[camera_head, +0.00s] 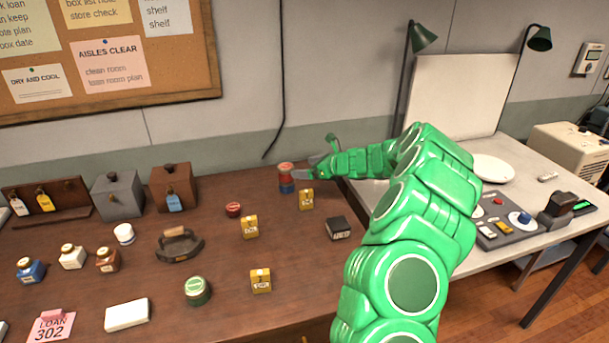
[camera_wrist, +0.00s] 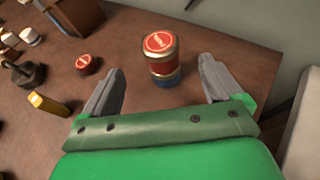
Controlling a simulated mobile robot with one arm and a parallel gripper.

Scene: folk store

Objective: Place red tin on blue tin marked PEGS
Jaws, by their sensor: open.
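A red tin (camera_wrist: 161,52) stands upright on a blue tin (camera_wrist: 166,81) at the back right of the brown table, and the two look roughly aligned. In the head view the red tin (camera_head: 286,170) sits above the blue tin (camera_head: 287,187). Any marking on the blue tin is too small or hidden to read. My gripper (camera_wrist: 163,85) is open, with one finger on each side of the stack and a visible gap to both tins. In the head view my gripper (camera_head: 312,171) is just right of the stack.
The wall is behind the stack.

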